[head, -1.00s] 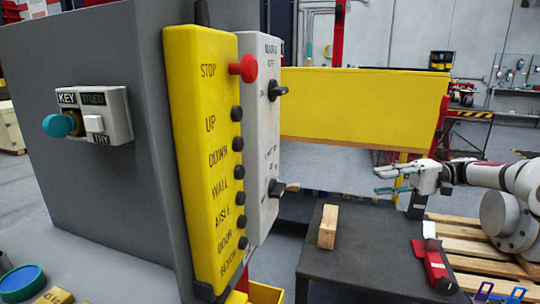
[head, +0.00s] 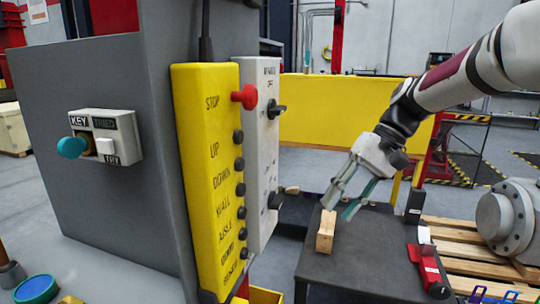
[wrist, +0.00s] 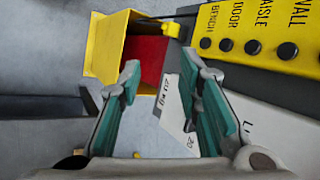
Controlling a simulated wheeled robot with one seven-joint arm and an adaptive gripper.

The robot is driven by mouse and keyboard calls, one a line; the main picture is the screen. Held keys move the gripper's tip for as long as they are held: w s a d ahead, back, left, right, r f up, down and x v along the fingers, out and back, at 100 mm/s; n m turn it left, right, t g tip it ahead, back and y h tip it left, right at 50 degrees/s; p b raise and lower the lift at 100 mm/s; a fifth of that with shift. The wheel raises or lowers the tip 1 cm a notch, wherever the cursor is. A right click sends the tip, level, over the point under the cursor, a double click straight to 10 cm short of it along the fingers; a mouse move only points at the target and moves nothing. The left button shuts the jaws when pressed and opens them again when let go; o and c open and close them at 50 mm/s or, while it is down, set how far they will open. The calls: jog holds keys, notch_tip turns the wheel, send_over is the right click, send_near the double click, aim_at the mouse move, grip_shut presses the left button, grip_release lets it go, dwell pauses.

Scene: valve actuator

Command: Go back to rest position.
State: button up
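My gripper (head: 348,196) hangs at the end of my arm, right of the control boxes in the head view, angled down and left. Its fingertips appear just above or behind a wooden block (head: 326,232); the depth gap is hard to judge. In the wrist view my gripper (wrist: 160,75) is open, its teal-padded fingers apart, with nothing between them. The yellow pendant (head: 208,180), with a red stop button and several black buttons, hangs to the left. It also shows in the wrist view (wrist: 265,25).
A white switch box (head: 262,165) with black knobs is beside the pendant. A grey cabinet (head: 100,200) stands left. The block stands on a dark table (head: 355,265) with a red object (head: 428,268). A yellow bin (wrist: 103,50) shows in the wrist view. A yellow barrier (head: 350,115) stands behind.

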jog(key=s+d+r+t+h+p, duration=0.1)
jog(key=s+d+t+h+p, duration=0.1)
jog(key=s, duration=1.1)
jog(key=s+d+r+t+h+p, duration=0.2)
jog(key=s+d+t+h+p, duration=0.1)
jog(key=s, duration=1.1)
jog(key=shift+s+r+t+h+p, duration=0.2)
jog(key=shift+s+t+h+p, duration=0.1)
jog(key=shift+t+h, duration=0.55)
